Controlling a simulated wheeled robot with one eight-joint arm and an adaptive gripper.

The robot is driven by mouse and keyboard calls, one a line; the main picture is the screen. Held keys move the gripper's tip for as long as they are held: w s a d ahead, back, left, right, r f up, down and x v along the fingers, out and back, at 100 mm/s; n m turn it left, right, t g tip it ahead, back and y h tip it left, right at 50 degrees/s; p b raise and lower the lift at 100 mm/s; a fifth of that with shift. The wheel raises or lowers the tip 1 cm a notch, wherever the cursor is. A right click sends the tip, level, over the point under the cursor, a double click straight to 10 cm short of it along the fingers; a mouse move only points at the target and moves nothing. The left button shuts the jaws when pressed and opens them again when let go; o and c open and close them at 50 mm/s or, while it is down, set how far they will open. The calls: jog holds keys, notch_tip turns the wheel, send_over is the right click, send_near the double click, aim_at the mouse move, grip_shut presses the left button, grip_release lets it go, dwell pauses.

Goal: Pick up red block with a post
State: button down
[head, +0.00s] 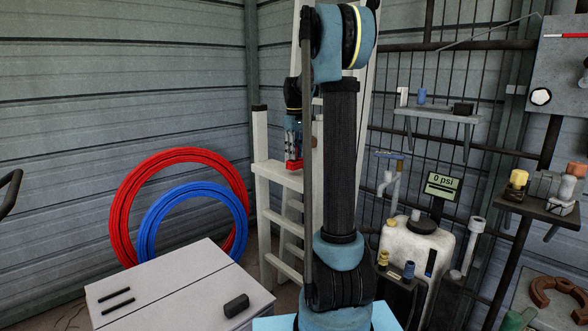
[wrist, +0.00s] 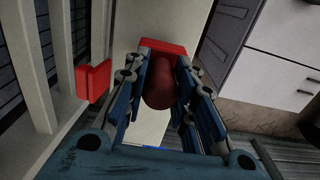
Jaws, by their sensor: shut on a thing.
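The red block (wrist: 163,46) shows in the wrist view beyond my fingers, with a dark red rounded post (wrist: 159,88) rising from it toward the camera. My gripper (wrist: 168,72) is shut on the post, with one blue finger on each side. In the head view my gripper (head: 293,150) points down over a pale ladder step (head: 280,178). The red block shows there as a small red patch (head: 293,165) under the fingertips, at the step. I cannot tell whether it touches the step. The fingers hide part of it.
A second red piece (wrist: 93,82) shows beside the ladder rails at left in the wrist view. Red (head: 125,200) and blue (head: 147,228) hose coils lean by the wall. A white cabinet (head: 180,285) stands in front. Shelves with small parts (head: 437,114) are at right.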

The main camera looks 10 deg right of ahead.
jog(key=shift+r, duration=2.25)
